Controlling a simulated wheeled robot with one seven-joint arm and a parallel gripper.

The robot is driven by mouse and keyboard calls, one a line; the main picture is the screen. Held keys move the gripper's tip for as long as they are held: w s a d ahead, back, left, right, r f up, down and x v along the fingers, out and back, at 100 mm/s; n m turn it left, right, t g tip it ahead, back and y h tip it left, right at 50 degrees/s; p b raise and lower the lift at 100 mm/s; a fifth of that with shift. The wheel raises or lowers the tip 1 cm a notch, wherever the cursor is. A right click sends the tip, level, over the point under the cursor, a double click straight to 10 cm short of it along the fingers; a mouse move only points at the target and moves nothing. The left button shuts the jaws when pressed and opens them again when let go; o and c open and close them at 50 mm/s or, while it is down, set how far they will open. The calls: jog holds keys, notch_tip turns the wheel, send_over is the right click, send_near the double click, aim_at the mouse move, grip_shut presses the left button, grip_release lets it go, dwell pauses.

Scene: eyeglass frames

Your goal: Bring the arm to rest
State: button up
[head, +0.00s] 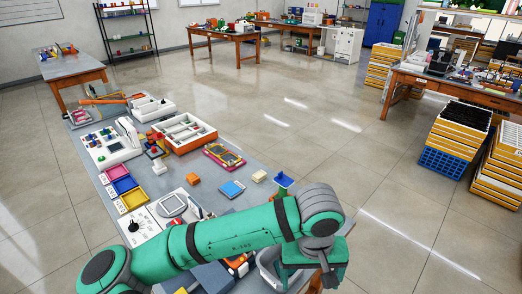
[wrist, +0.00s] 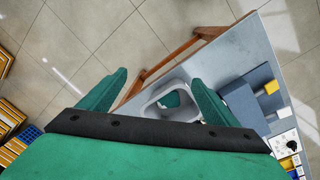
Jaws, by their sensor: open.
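My green arm stretches across the front of the grey workbench (head: 225,172) in the head view. My gripper (head: 318,268) hangs from its right end, by the bench's near right corner, pointing down. In the wrist view my gripper (wrist: 158,78) has its two green fingers spread wide apart, with nothing held between them. Below and beyond the fingers is a pale open bin (wrist: 153,108) with something green inside. The bin also shows in the head view (head: 266,272), partly hidden by my arm.
A blue-grey block (wrist: 240,102) stands beside the bin. The bench holds a compartment tray (head: 185,130), a yellow tray (head: 134,198), an orange block (head: 193,179) and a blue cup (head: 284,181). Stacked yellow crates (head: 455,135) stand right. Open floor (head: 330,125) lies beyond the bench.

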jog(key=w+d+r+t+h, duration=0.1)
jog(key=d+r+t+h, duration=0.1)
jog(key=d+r+h, duration=0.4)
jog(key=w+d+r+t+h, duration=0.15)
jog(key=d+h, duration=0.25)
jog(key=d, duration=0.5)
jog(key=w+d+r+t+h, duration=0.1)
jog(key=d+r+t+h, duration=0.1)
jog(key=d+r+h, duration=0.4)
jog(key=w+a+f+n+t+y, duration=0.3)
jog(key=a+f+n+t, duration=0.3)
jog(key=t, duration=0.3)
jog(key=s+a+f+n+t+y, duration=0.1)
jog(key=s+a+f+n+y, duration=0.1)
jog(key=s+a+f+y, duration=0.25)
jog(key=s+a+f+n+t+y, duration=0.1)
jog(key=a+f+t+y, duration=0.1)
jog(key=a+f+y, duration=0.35)
jog(key=s+a+f+m+g+y, duration=0.1)
jog(key=s+a+f+m, duration=0.3)
jog(key=s, duration=0.8)
jog(key=s+a+f+m+g+y, duration=0.1)
jog(key=s+a+f+m+y, duration=0.1)
jog(key=s+a+f+m, duration=0.2)
jog(key=s+a+f, duration=0.3)
jog(key=s+a, duration=0.5)
jog(key=s, duration=0.1)
jog(key=shift+a+f+m+y, duration=0.3)
jog(key=shift+a+f+y, duration=0.05)
jog(key=shift+f+y, duration=0.05)
